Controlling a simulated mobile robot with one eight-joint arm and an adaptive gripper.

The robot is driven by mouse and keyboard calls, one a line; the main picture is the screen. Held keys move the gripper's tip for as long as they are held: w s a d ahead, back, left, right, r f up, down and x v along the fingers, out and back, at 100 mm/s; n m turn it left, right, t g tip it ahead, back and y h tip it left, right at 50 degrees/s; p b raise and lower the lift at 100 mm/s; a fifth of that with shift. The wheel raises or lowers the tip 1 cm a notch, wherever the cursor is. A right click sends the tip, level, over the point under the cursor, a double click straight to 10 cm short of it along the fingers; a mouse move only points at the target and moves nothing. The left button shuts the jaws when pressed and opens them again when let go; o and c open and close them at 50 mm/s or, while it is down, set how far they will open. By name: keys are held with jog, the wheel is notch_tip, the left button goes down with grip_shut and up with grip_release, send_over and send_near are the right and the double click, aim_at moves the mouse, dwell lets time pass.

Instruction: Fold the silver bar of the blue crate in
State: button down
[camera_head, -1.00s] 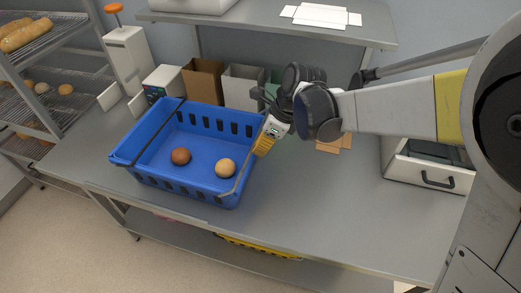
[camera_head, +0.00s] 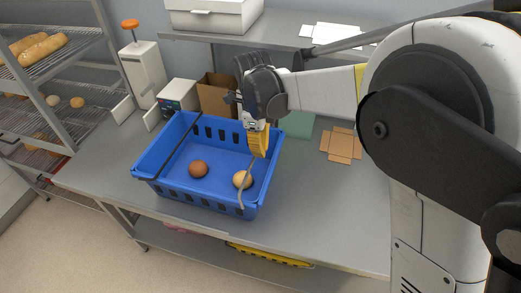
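The blue crate (camera_head: 160,150) stands on the grey table, with a brown round item (camera_head: 198,169) and a paler tan one (camera_head: 242,180) inside. The silver bar (camera_head: 246,190) is at the crate's right end and slants up from the near right corner, inside the right rim. Its far part is hidden by my gripper (camera_head: 257,152). My gripper points down over the crate's right side, with its yellow fingers at the bar. I cannot tell whether they are apart, or touching or holding it. A dark bar (camera_head: 180,146) spans the crate's left side.
Brown and grey boxes (camera_head: 216,95) and a white device (camera_head: 177,97) stand behind the crate. Flat brown cardboard (camera_head: 341,145) and a green sheet (camera_head: 298,124) lie to the right. A shelf (camera_head: 285,40) runs above the back. The table right of the crate is mostly clear.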

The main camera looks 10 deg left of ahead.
jog(key=a+f+h+b, duration=0.1)
jog(key=a+f+h, duration=0.2)
jog(key=a, duration=0.3)
jog(key=shift+w+a+f+b, duration=0.2)
jog(key=shift+w+a+b, duration=0.1)
jog(key=shift+a, duration=0.1)
dwell(0.4)
dwell(0.6)
